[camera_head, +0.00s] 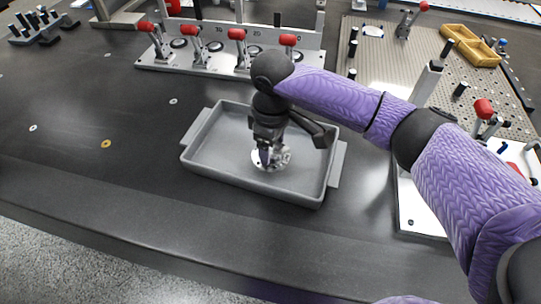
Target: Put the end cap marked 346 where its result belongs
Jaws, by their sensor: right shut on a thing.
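A round, pale metal end cap (271,157) is inside a grey tray (205,160) near the middle of the dark table. My right gripper (268,150) reaches down into the tray and is shut on the end cap. The gripper hides part of the cap, and I cannot read any marking on it. I cannot tell whether the cap touches the tray floor. My left gripper is not in view.
A clamp fixture (215,57) with several red-handled clamps and dark rings stands behind the tray. A perforated plate (400,62) with yellow bins (470,45) is at the back right. A white plate (420,208) lies right of the tray. The table's left side is mostly clear.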

